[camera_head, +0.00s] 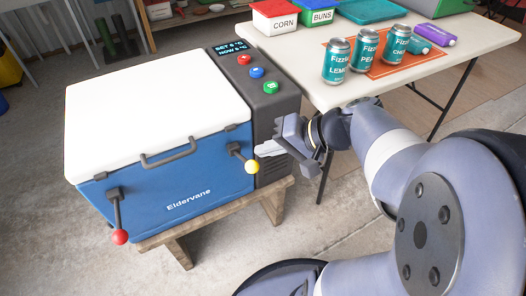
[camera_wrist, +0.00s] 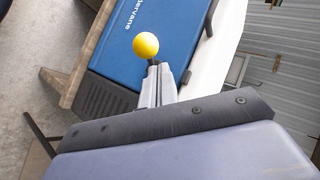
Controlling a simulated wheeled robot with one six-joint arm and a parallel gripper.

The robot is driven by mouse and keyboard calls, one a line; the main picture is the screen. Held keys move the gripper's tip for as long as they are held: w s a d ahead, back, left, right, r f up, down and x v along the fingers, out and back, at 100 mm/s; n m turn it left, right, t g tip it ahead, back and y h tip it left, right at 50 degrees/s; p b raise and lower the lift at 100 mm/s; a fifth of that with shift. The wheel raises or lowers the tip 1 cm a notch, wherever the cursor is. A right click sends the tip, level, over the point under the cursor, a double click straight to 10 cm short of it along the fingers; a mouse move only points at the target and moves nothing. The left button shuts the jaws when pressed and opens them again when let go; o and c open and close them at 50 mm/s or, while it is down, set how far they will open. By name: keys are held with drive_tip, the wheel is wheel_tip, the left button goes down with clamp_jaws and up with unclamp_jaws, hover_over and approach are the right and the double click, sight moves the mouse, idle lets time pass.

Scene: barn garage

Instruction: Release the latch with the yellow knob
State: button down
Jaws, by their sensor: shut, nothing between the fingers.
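The blue cooler (camera_head: 190,180) with a white lid (camera_head: 150,110) stands on a wooden bench. Its latch with the yellow knob (camera_head: 251,166) is on the front right, the lever slanting down from its pivot to the knob. My gripper (camera_head: 262,150) is shut and empty, just to the right of the yellow knob at the cooler's corner. In the wrist view the yellow knob (camera_wrist: 146,45) shows just beyond the fingertips (camera_wrist: 157,68). I cannot tell whether they touch it. The latch with the red knob (camera_head: 119,237) is on the front left, its lever hanging down.
A dark panel (camera_head: 275,110) with red, blue and green buttons and a display is on the cooler's right side. A white table (camera_head: 300,82) behind holds cans, bins and a purple bottle. The wooden bench (camera_head: 278,190) sticks out below. Floor in front is clear.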

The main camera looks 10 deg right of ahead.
drive_tip(key=shift+p, duration=0.55)
drive_tip(key=shift+w+a+f+b, duration=0.15)
drive_tip(key=shift+w+b, duration=0.15)
drive_tip(key=shift+w, duration=0.45)
